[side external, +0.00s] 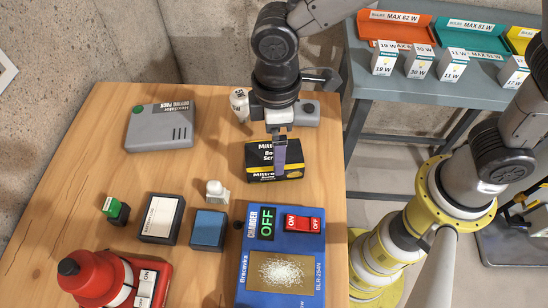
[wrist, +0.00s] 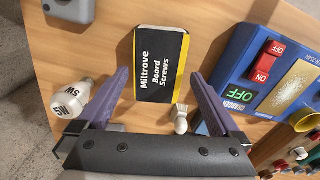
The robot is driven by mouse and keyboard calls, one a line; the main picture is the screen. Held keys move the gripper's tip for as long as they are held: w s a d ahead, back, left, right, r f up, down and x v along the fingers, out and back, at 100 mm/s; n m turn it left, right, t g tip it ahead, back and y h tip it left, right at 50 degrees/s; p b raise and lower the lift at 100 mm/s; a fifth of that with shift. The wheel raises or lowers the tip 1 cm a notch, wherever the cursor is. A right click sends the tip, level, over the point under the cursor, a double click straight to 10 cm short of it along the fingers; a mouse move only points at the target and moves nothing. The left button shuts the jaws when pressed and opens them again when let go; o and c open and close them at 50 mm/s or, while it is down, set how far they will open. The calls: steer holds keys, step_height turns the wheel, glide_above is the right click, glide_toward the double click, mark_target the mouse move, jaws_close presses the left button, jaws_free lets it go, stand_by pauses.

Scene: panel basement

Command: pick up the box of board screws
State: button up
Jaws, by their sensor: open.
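The box of board screws (wrist: 161,64) is black with a yellow edge stripe and white lettering reading "Miltrove Board Screws". It lies on the wooden table, and in the side view the box (side external: 262,156) is partly hidden behind my gripper. My gripper (side external: 280,165) is open, its fingers over the near side of the box in that view. In the wrist view my gripper's purple fingers (wrist: 163,82) are spread, one to the left and one to the right of the box. I cannot tell how high the fingertips are above the table.
A white bulb (wrist: 72,97) lies close to the left finger and a small white brush-like item (wrist: 181,120) near the right one. A blue charger (side external: 281,250) stands in front. A grey power pack (side external: 160,125) is left; open wood lies between it and the box.

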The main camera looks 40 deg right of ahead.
steer(key=shift+w+a+f, duration=0.1)
steer(key=shift+w+f, duration=0.05)
steer(key=shift+f, duration=2.5)
steer(key=shift+r, duration=0.15)
jaws_close()
